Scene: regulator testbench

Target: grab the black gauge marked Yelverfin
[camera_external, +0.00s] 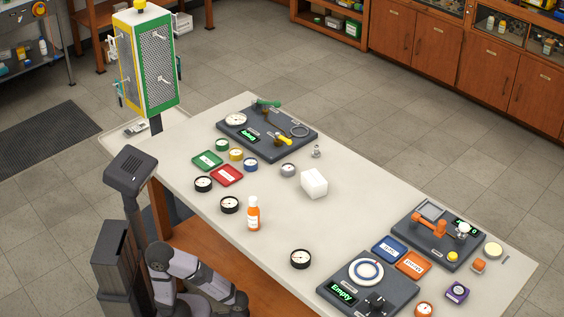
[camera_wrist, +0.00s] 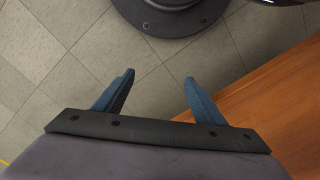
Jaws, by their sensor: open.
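Three black-rimmed gauges with white faces lie on the bench top in the external view. One black gauge (camera_external: 203,184) is beside the red tray, another black gauge (camera_external: 229,205) is left of the orange bottle, and a third black gauge (camera_external: 300,259) is nearer the front edge. Their markings are too small to read, so I cannot tell which is Yelverfin. My gripper (camera_wrist: 159,78) is open and empty in the wrist view, above the floor beside the wooden bench side. No gauge shows there. I cannot make out its fingers in the external view.
An orange bottle (camera_external: 253,214) stands between the black gauges. A white block (camera_external: 314,184), green tray (camera_external: 207,160) and red tray (camera_external: 227,175) are near. Dark test panels (camera_external: 290,151) and (camera_external: 345,282) occupy both ends. The bench middle (camera_external: 350,215) is clear.

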